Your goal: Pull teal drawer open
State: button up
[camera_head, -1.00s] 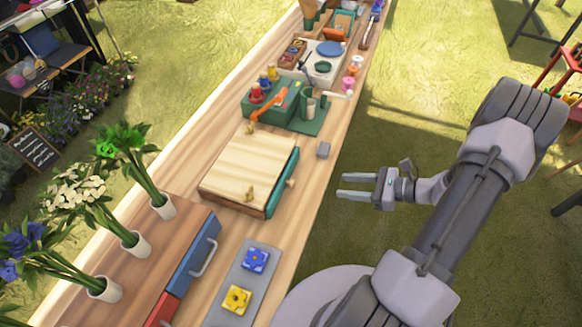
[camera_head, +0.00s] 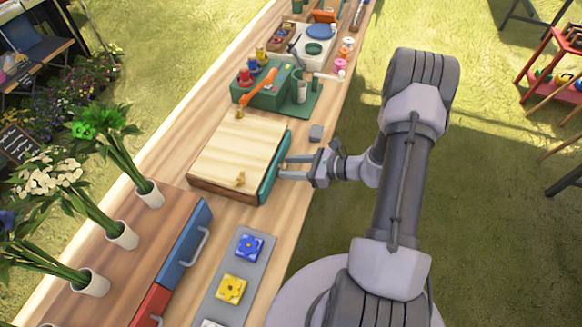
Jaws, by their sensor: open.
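The teal drawer (camera_head: 268,177) is the front of a low wooden box (camera_head: 238,155) on the long table. It looks shut, facing right towards my arm. Its small knob (camera_head: 284,166) is partly hidden by my gripper. My gripper (camera_head: 283,167) is open at the drawer front, with its two fingers pointing left, one on each side of the knob. I cannot tell whether the fingers touch the knob or the drawer face.
A grey tray (camera_head: 244,308) with blue and yellow flower pieces lies in front. A wooden cabinet with a blue drawer (camera_head: 187,241) and vases stands at left. A green box (camera_head: 262,92) stands beyond.

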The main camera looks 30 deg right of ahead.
jog(key=shift+c, duration=0.4)
grip_shut()
dwell(0.9)
